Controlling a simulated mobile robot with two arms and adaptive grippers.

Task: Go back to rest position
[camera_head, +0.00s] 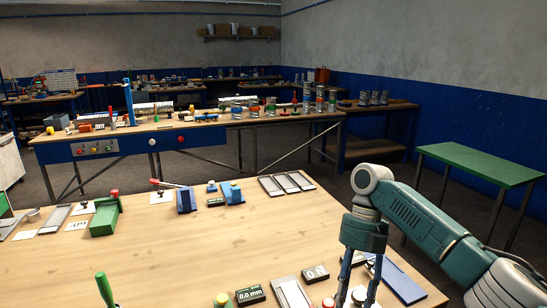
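My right arm comes in from the right, and its gripper (357,292) points down over the front right of the wooden workbench (165,270). Its two fingers stand apart, with their tips close to the bottom edge of the picture. A small pale round thing (359,295) shows between them; it does not look clasped, but its height relative to the fingers is unclear. My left arm and gripper are not in view.
Near the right gripper lie a blue plate (402,282), a grey tray (291,294) and a digital gauge (250,295). A green handle (105,290) stands at front left. Blue blocks (233,193) and a green block (104,218) stand farther back. The bench middle is clear.

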